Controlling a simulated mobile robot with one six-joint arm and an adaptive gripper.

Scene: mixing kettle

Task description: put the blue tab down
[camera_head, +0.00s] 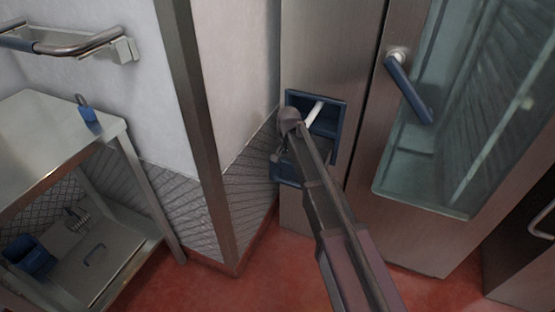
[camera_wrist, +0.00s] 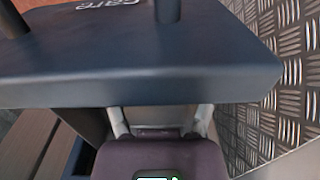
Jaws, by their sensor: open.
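A small blue tab-like piece with a grey loop (camera_head: 87,112) stands on the metal table at the left, well apart from my gripper. It looks like the blue tab. My gripper (camera_head: 279,157) is open at the blue box on the metal panel. In the wrist view, my two fingers (camera_wrist: 160,118) are spread, with their ends partly hidden behind a wide dark blue slab (camera_wrist: 140,65) with raised lettering. I cannot tell whether the fingers touch the slab. No tab shows between them.
The blue box (camera_head: 340,116) holds a white bar (camera_head: 313,112). A glazed door with a blue handle (camera_head: 408,88) is to its right. The metal table (camera_head: 40,135) has bare top space, with blue items on its lower shelf (camera_head: 120,262). A metal post (camera_head: 195,120) stands between.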

